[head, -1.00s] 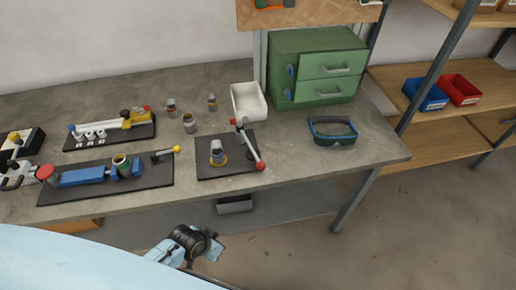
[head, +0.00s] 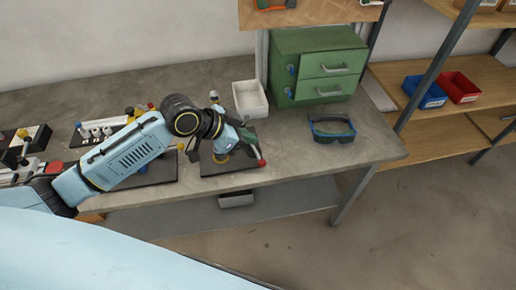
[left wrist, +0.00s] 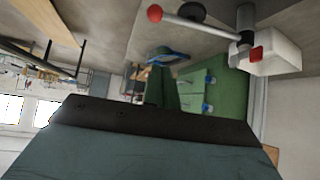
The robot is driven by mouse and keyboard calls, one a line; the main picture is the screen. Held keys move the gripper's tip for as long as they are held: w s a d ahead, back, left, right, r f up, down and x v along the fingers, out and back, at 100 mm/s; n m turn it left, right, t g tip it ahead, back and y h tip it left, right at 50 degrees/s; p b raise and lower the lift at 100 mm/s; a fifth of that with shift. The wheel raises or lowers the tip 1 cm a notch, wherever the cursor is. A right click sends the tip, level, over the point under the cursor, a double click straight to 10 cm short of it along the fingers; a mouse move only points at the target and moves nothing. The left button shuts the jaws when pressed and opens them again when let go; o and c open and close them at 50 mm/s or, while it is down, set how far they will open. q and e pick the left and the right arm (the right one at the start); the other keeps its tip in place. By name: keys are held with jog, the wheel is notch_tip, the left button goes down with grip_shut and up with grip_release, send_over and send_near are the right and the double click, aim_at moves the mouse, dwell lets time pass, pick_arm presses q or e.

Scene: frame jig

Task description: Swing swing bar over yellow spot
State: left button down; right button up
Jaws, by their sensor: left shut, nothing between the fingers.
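The swing bar, a grey lever with a red ball end (head: 262,163), stands on a small dark plate (head: 215,170) near the bench's front edge. Its arm is partly hidden by my gripper in the head view. The yellow spot (head: 221,158) shows as a sliver beside my wrist; the can on it is hidden. My left gripper (head: 252,142) is shut and empty, tips close to the bar near its red ball; contact cannot be told. In the left wrist view the bar (left wrist: 200,24) runs from the ball to the post, apart from the finger (left wrist: 163,92). My right gripper is not in view.
A white bin (head: 250,99) and green drawer cabinet (head: 318,65) stand behind the plate. My left arm covers much of the other fixtures (head: 150,172) at left. A blue bin (head: 425,93) sits on the shelf.

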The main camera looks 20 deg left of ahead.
aim_at(259, 157)
pick_arm(q)
jog(key=x, duration=1)
jog(key=s+a, duration=0.1)
jog(key=s+a+f, duration=0.1)
jog(key=a, duration=0.1)
jog(key=shift+s, duration=0.3)
jog(key=shift+f, duration=0.1)
